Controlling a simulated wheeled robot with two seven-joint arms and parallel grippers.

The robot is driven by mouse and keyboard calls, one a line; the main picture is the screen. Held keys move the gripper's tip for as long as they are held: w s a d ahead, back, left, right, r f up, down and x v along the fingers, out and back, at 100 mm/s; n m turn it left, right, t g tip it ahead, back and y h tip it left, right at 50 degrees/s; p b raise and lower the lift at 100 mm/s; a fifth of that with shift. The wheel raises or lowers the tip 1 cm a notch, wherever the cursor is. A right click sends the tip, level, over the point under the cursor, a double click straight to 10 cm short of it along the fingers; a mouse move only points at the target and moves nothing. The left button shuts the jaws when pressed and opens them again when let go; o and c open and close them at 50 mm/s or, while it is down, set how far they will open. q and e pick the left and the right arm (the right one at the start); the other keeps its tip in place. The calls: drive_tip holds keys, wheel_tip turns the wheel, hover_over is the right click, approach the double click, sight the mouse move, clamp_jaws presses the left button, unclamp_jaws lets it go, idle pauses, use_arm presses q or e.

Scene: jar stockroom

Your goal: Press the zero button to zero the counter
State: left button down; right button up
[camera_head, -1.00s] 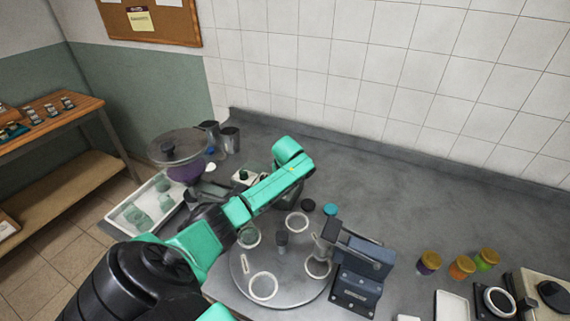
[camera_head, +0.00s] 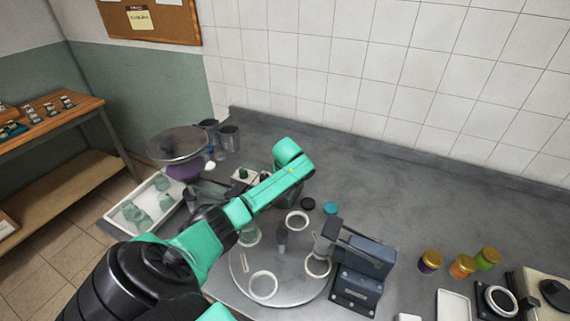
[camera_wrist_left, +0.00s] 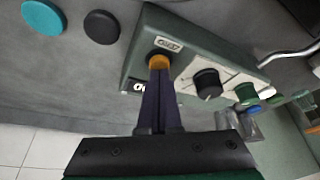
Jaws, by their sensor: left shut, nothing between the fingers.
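The counter box (camera_wrist_left: 230,62) is a grey-green case in the left wrist view, with a black knob and a green knob on pale panels. An orange button (camera_wrist_left: 159,60) sits at its left end beside a small label plate. My left gripper (camera_wrist_left: 159,72) is shut and empty. Its fingertips overlap the lower edge of the button; I cannot tell whether it is pressed in. A dark display with white digits is mostly hidden by the fingers. In the head view the box (camera_head: 243,176) is partly behind my left arm and the fingertips are hidden. My right gripper is not in view.
A round turntable (camera_head: 290,297) with several clear jars stands in front, beside a blue press-like device (camera_head: 362,275). Black (camera_head: 308,204) and teal (camera_head: 331,208) lids lie behind it. A white tray (camera_head: 125,208) is left. The back right counter is clear.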

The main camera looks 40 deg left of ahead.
use_arm(q)
wheel_tip(320, 180, up, 2)
drive_tip(key=p, duration=0.2)
drive_tip(key=shift+r+p, duration=0.25)
drive_tip(key=shift+p, duration=0.1)
drive_tip(key=shift+r, duration=2.2)
drive_tip(key=shift+r, duration=0.1)
drive_tip(key=s+d+v, duration=0.1)
drive_tip(key=v, duration=0.7)
drive_tip(key=shift+s+f, duration=0.2)
drive_tip(key=shift+s, duration=0.15)
drive_tip(key=shift+f, duration=0.1)
